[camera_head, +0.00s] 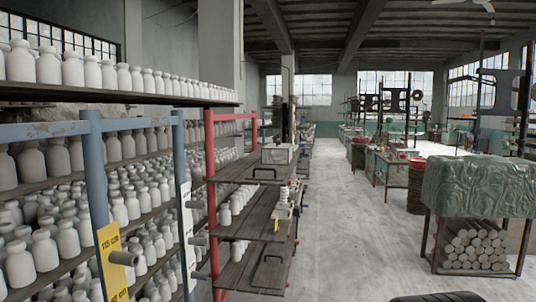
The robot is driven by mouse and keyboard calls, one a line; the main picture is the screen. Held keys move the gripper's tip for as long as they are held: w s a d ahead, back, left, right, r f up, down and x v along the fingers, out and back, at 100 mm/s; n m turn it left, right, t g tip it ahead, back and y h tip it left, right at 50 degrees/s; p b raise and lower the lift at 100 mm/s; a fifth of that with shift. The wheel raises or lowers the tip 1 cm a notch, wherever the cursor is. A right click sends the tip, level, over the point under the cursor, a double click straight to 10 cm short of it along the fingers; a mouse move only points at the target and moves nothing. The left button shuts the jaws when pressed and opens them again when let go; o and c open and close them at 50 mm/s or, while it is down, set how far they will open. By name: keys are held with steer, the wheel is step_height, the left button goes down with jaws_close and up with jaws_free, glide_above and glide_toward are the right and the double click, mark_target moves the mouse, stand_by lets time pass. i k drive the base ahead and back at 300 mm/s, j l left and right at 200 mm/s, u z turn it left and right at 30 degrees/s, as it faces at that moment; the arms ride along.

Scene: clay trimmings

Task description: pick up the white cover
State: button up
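I cannot clearly pick out a white cover. On the top board of the red-framed rack sits a pale, box-like object (279,154). On the board below stands a small stack of white pieces (284,205), too small to make out. White bottle-shaped pieces (237,203) stand on the same rack, to the left of that stack. My gripper is not in view.
A blue-framed rack (92,190) full of white bottles fills the left. The red-framed rack (211,190) has wooden boards. A green-covered stand (478,190) with stacked cylinders is at right. The concrete floor (335,220) between is clear.

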mark_target(278, 153)
steer(key=i+l+z, duration=0.25)
steer(key=i, duration=0.5)
steer(key=i+z, duration=0.3)
steer(key=i, duration=1.6)
steer(key=i+u, duration=0.1)
steer(key=i, duration=1.1)
steer(key=i+l+u, duration=0.1)
steer(key=i+u, duration=0.3)
steer(key=i+l+u, duration=0.6)
steer(key=u, duration=0.2)
steer(key=i+l+u, duration=0.65)
steer(key=l+u, duration=0.3)
steer(key=j, duration=0.1)
